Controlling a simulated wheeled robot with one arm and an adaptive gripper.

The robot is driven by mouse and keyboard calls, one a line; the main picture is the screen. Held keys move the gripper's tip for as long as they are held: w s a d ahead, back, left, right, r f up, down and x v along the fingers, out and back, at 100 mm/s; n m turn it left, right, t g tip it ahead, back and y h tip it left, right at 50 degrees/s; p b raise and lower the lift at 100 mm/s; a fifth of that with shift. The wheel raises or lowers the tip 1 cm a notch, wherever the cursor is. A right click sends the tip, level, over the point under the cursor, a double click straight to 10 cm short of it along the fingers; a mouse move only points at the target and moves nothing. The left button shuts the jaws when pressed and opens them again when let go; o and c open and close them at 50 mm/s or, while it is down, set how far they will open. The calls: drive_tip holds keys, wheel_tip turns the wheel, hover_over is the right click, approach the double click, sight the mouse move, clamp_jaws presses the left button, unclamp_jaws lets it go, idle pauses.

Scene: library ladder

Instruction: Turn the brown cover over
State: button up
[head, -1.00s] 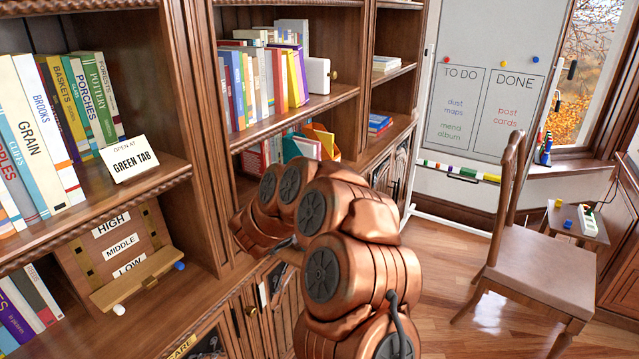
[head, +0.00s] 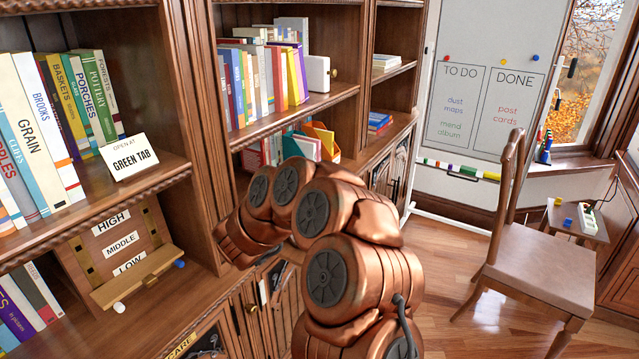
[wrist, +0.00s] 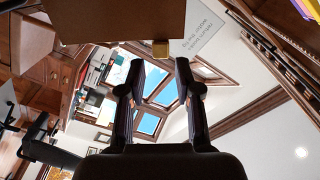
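A flat brown panel (wrist: 110,22) fills the top of the wrist view, with a small brass piece (wrist: 160,48) at its lower edge. It may be the brown cover, but I cannot tell for sure. My gripper (wrist: 157,68) is open in the wrist view. Its two dark fingers stand apart with nothing between them, below the brass piece in the picture and apparently not touching it. In the head view my copper arm hides my gripper and part of the lower shelf, and I cannot make out a brown cover there.
Left is a board (head: 122,240) marked HIGH, MIDDLE, LOW, with a ledge. Above it are books and a GREEN TAB card (head: 130,158). A wooden chair (head: 535,262) and whiteboard (head: 490,90) stand right. Floor (head: 455,262) between shelf and chair is clear.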

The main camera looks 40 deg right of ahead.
drive_tip(key=v, duration=0.7)
drive_tip(key=shift+a, duration=0.3)
